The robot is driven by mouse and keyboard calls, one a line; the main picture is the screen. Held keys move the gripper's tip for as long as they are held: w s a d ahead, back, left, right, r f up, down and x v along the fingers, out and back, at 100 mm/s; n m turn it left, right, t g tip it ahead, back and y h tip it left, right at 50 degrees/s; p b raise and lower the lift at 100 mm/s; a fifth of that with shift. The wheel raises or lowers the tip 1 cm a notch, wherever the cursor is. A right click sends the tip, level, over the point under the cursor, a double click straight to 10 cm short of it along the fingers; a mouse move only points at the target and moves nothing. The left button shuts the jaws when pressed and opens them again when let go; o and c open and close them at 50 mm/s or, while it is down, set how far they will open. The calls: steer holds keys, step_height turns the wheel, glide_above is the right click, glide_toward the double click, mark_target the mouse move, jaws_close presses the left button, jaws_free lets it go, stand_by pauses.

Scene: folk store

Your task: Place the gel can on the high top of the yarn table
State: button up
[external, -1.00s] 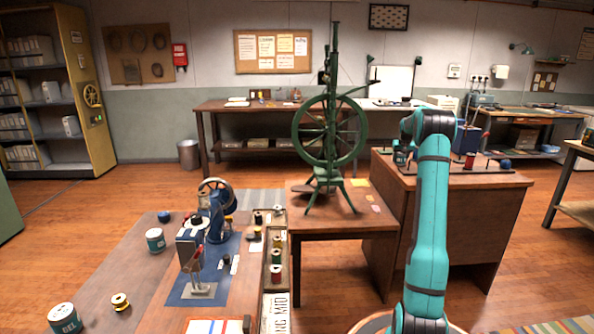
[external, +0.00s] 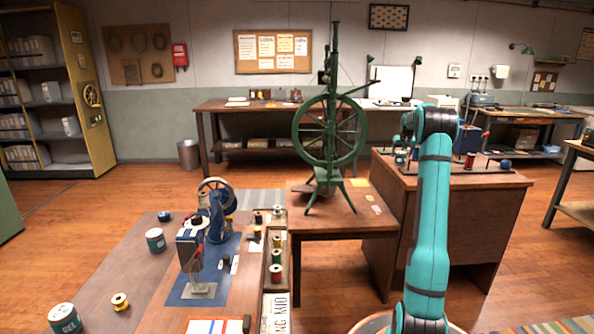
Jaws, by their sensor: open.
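A teal can with a white band marked GEL (external: 64,318) stands upright on the brown bench at the lower left. A similar teal can (external: 155,240) stands farther back on that bench; its label is too small to read. A brown table with a high top (external: 490,179) stands right of centre, beside a lower top (external: 345,222) bearing a green spinning wheel. My gripper (external: 401,157) shows small and partly hidden behind my arm, near the high top's left end. It is open, far from both cans, with nothing seen in it.
The green spinning wheel (external: 330,130) rises left of my arm. A blue ball (external: 505,165) sits on the high top.

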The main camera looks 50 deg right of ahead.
steer(key=v, duration=0.9)
